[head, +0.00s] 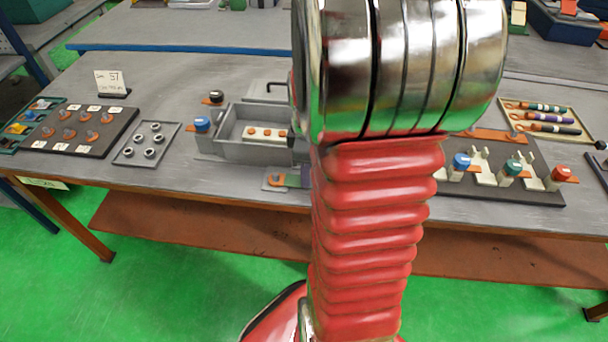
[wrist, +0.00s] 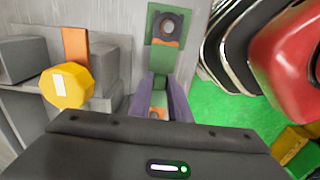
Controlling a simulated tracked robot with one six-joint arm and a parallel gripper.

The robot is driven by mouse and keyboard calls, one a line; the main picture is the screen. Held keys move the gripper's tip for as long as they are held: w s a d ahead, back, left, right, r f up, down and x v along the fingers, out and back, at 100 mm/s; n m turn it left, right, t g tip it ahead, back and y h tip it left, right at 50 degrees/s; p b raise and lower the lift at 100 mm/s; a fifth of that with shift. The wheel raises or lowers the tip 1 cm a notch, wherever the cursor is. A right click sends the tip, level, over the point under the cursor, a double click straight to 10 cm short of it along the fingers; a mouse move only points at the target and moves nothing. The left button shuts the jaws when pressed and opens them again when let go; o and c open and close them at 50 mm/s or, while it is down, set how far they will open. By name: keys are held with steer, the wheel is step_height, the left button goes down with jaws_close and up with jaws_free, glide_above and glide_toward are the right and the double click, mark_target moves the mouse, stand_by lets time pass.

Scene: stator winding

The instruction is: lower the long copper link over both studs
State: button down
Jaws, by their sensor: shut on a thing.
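My gripper (wrist: 164,112) is shut on a long link (wrist: 160,62) with copper-coloured ends and a green middle. In the wrist view the link runs away from the purple fingers. Its far end surrounds a dark round ring (wrist: 166,22); I cannot tell whether this is a stud seated in the hole. The near end lies between the fingers and is partly hidden. In the head view one copper link end (head: 274,181) shows low by the bench's front edge, left of my arm. My arm hides most of the gripper there, and the second stud cannot be made out.
A yellow knob (wrist: 68,86) and grey blocks stand left of the fingers. A grey open box (head: 235,128) is behind the link. A dark board (head: 530,190) with coloured knobs lies right; a tray of rings (head: 147,146) and a dark parts board (head: 60,146) lie left.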

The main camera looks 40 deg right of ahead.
steer(key=c, duration=1.6)
jaws_free()
steer(key=shift+o, duration=0.2)
steer(key=shift+r, duration=3.45)
